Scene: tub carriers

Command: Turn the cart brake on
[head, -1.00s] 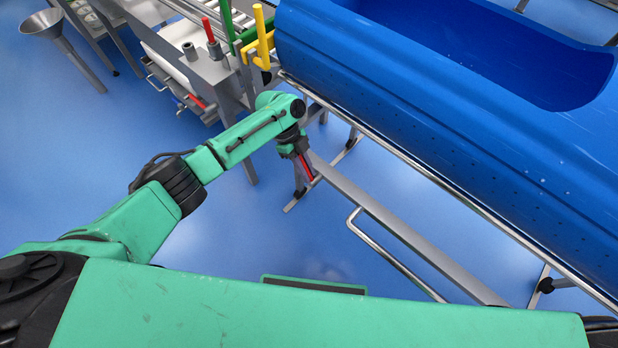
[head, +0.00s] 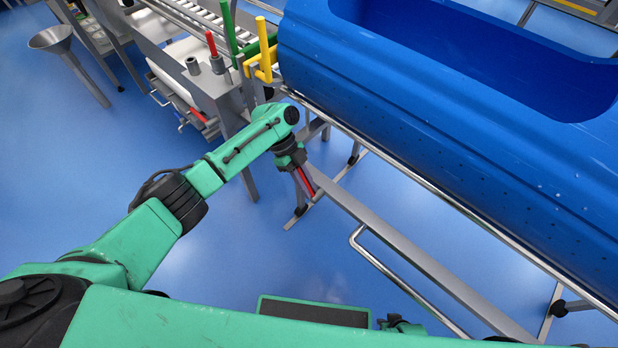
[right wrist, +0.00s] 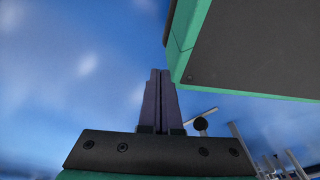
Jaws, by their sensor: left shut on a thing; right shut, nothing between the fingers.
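The cart carries a large blue tub (head: 440,130) on a steel frame (head: 420,258) with legs and castors. A red brake lever (head: 306,181) shows at the left end of the frame's low flat bar. My left gripper (head: 303,186) reaches down there and is shut on the red lever. Its fingers partly hide the lever, so its exact angle is hard to tell. My right gripper (right wrist: 158,98) shows in the right wrist view, shut and empty, with blurred blue floor behind it.
A steel bench (head: 215,85) with a red upright handle and green and yellow posts stands left of the tub. A bent tube handle (head: 385,268) sticks out low from the cart's near side. A funnel stand (head: 68,58) is at the far left. Blue floor between is clear.

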